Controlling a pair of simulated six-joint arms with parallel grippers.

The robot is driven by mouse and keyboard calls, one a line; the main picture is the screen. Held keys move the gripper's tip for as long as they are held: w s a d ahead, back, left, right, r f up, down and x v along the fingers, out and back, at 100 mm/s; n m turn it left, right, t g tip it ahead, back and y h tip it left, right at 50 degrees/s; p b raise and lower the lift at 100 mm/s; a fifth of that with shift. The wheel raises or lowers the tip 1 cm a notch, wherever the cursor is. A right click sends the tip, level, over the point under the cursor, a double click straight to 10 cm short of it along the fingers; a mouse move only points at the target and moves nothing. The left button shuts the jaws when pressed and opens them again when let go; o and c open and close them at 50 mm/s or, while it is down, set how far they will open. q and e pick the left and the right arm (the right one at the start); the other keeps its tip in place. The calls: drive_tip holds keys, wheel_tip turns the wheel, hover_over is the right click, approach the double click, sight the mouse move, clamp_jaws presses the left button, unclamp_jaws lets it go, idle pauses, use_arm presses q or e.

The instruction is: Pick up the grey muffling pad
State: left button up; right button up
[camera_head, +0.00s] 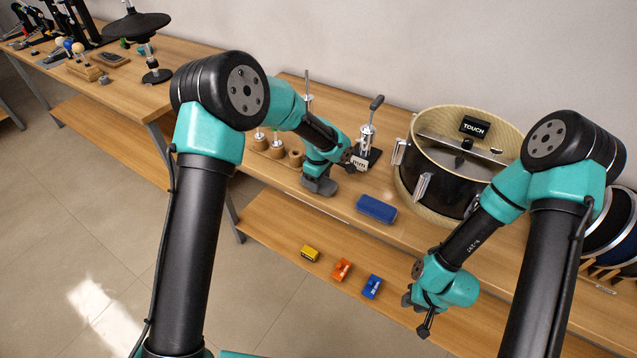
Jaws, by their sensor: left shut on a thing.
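My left gripper (319,178) points down at the front part of the upper wooden table, left of the blue pad. It is shut on a small dark grey piece, the grey muffling pad (318,188), at the tabletop. The gripper hides part of the pad, and I cannot tell whether the pad is clear of the table. My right gripper (423,318) hangs in front of the table, below the drum and away from the pad. Its fingers point down, and their gap is unclear.
A blue pad (376,209) lies right of the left gripper. An open drum (423,188) stands behind it. A metal stand (367,138) and wooden holders (275,152) are behind the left gripper. Yellow (310,253), orange (342,269) and blue (372,287) items lie on the lower shelf.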

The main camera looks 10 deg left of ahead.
use_arm(q)
drive_tip(key=shift+r, duration=0.1)
drive_tip(key=shift+c, duration=0.3)
drive_tip(key=shift+r, duration=0.5)
drive_tip(key=shift+s+r, duration=0.2)
drive_tip(key=shift+r, duration=1.05)
drive_tip(key=s+d+r, duration=0.1)
drive_tip(key=s+d, duration=0.1)
drive_tip(key=s, duration=1.3)
drive_tip(key=shift+s+r, duration=0.15)
drive_tip(key=shift+s, duration=0.1)
